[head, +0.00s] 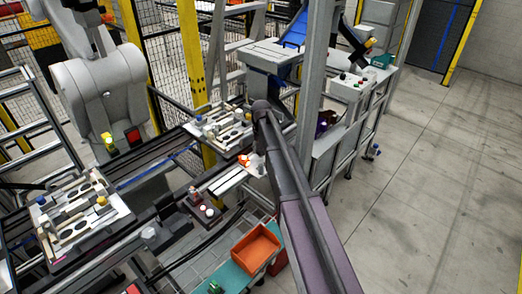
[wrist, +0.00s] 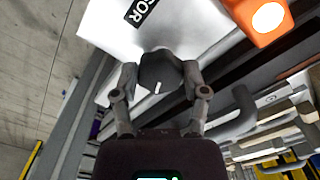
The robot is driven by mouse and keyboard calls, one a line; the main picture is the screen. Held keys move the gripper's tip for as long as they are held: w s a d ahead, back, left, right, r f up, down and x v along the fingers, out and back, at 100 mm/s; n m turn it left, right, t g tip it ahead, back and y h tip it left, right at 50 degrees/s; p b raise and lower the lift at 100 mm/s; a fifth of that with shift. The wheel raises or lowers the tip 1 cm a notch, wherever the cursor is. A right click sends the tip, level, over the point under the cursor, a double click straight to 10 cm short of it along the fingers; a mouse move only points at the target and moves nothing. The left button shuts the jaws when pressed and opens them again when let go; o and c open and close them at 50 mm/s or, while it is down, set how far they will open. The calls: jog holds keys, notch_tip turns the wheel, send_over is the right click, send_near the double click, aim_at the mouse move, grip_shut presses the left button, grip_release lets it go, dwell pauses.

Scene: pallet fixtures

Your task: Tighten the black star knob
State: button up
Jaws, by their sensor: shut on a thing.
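The black star knob (wrist: 161,70) shows in the wrist view, with a short white mark on its face. It sits at the edge of a pale plate with a dark label reading "COR" (wrist: 148,10). My gripper (wrist: 159,76) has one finger on each side of the knob and is shut on it. In the head view my arm reaches to the pale plate, and I cannot make out the knob or the fingers there.
An orange block with a glowing round lamp (wrist: 264,18) is close by at the upper right of the wrist view. In the head view, pallet fixtures (head: 82,243) stand on the conveyor rails. An orange bin (head: 255,249) sits below my arm. Open floor (head: 430,180) lies to the right.

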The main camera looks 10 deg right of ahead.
jog(key=shift+m, duration=1.9)
jog(key=o, duration=1.1)
jog(key=shift+o, duration=0.2)
